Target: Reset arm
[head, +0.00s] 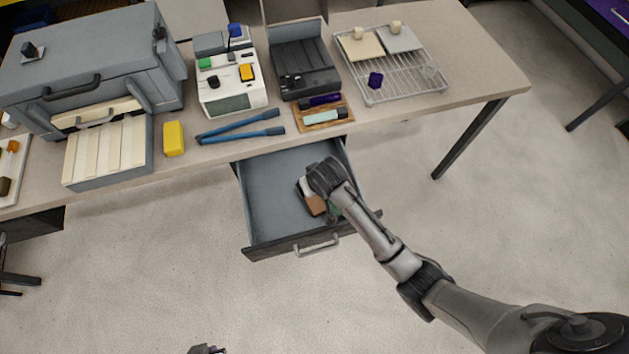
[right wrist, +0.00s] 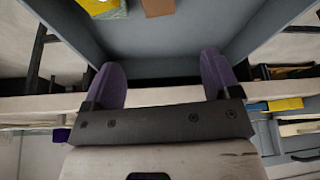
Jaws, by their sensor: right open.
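My right arm reaches in from the lower right in the head view. Its right gripper (head: 325,180) is over the right part of an open grey drawer (head: 268,190). In the right wrist view the two purple fingers of the right gripper (right wrist: 162,80) stand wide apart with nothing between them. A brown block (head: 315,205) lies in the drawer beside the gripper, and the hand partly hides the things around it. A small dark tip at the bottom edge of the head view looks like my left gripper (head: 207,349); its fingers cannot be made out.
Above the drawer, the table holds a grey oven-like box (head: 95,65), a yellow block (head: 173,138), blue tongs (head: 240,134), a white device (head: 230,85) and a wire rack (head: 395,75). The drawer front with its handle (head: 317,246) juts out. The floor in front is clear.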

